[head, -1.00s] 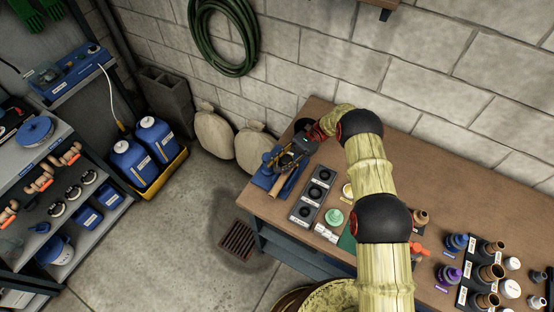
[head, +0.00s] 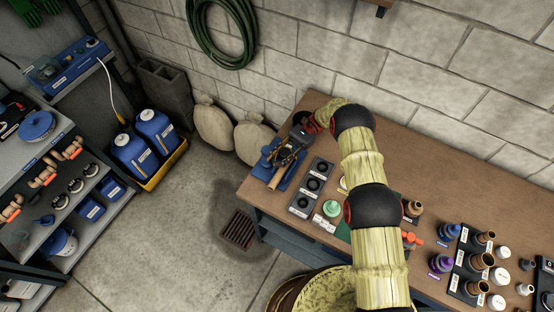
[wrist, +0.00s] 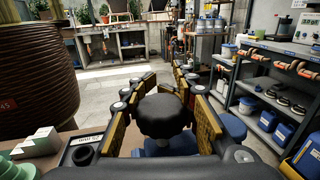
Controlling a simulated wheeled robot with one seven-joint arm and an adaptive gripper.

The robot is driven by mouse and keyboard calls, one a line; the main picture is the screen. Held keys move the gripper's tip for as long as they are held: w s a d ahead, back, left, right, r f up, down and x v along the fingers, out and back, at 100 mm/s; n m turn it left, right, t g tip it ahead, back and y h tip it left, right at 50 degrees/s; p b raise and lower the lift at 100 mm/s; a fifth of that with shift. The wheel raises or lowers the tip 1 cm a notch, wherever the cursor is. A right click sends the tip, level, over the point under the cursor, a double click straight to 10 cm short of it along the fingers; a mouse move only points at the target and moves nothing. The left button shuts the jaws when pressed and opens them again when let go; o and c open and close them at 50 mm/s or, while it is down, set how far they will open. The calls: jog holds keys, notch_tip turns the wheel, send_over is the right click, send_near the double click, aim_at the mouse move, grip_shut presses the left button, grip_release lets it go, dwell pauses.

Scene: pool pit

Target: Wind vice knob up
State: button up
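The blue vice (head: 266,160) is at the left end of the brown workbench in the head view, partly hidden by my gripper (head: 284,156). In the wrist view, a round black knob (wrist: 163,115) stands between the yellow-padded fingers of my gripper (wrist: 163,92). Blue parts of the vice (wrist: 168,145) show just below the knob. The fingers are apart, one on each side of the knob, with a narrow gap seeming to show on both sides. Whether either pad touches the knob lower down is hidden.
On the workbench (head: 440,180), a grey tray with black round parts (head: 312,185) and a green-topped jar (head: 331,208) stand right of the vice. Bottles and jars fill the bench's right. A shelf (head: 85,155) stands left across open floor (head: 200,200).

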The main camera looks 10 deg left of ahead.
jog(key=o, duration=0.4)
jog(key=shift+a+f, duration=0.1)
jog(key=shift+f, duration=0.1)
jog(key=shift+c, duration=0.2)
jog(key=shift+o, duration=0.4)
jog(key=shift+r, duration=0.1)
jog(key=b, duration=0.3)
jog(key=shift+w+y, duration=0.1)
jog(key=shift+y, duration=0.2)
jog(key=m+b, duration=0.1)
jog(key=b, duration=0.2)
jog(key=t+y+b, duration=0.1)
jog(key=b, duration=0.2)
jog(key=shift+w+a+m+t+y, duration=0.2)
jog(key=shift+a+m+t+y, duration=0.1)
jog(key=shift+m, duration=0.1)
jog(key=shift+m+t+y+b, duration=0.4)
jog(key=shift+y+b, duration=0.1)
jog(key=shift+b, duration=0.55)
